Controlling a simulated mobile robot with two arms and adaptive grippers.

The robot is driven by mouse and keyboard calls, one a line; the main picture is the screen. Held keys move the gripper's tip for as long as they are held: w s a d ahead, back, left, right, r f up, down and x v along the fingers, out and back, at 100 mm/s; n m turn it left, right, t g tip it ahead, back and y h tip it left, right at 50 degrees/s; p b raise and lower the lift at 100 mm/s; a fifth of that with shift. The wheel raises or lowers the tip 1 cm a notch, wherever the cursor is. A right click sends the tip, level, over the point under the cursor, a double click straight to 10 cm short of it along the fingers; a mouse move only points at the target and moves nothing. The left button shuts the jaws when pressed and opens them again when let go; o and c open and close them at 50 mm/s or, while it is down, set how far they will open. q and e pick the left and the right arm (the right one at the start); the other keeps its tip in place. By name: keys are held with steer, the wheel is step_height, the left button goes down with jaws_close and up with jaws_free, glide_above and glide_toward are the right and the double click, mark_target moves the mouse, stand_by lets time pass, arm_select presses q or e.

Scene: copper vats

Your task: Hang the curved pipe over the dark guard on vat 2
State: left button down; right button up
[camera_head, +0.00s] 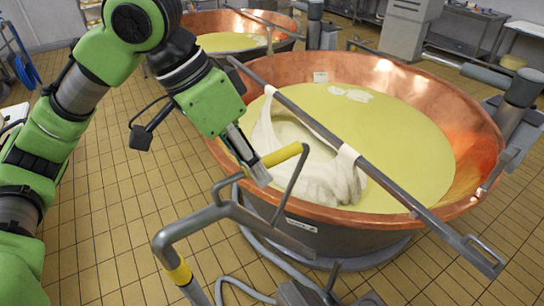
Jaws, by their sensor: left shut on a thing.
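My left gripper (257,170) comes in from the upper left and is shut at the yellow grip of the curved pipe (196,223). The pipe is grey with yellow sections and several bends. It is in front of the near left side of a large copper vat (459,110). A dark guard with a white label shows on the vat's near side (325,236), partly behind the pipe. I cannot tell whether the pipe touches the guard. My right gripper is not in view.
A long grey bar (395,188) lies across the vat, with white cloth (335,178) hanging from it into yellow liquid (405,135). A second copper vat (205,22) stands behind. A grey hose (245,284) lies on the floor.

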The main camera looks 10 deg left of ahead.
arm_select(q)
steer(key=s+a+b, duration=0.1)
steer(key=s+a, duration=0.8)
steer(key=shift+s+a+r+b, duration=0.1)
steer(key=shift+s+a+b, duration=0.3)
steer(key=shift+s+a, duration=0.4)
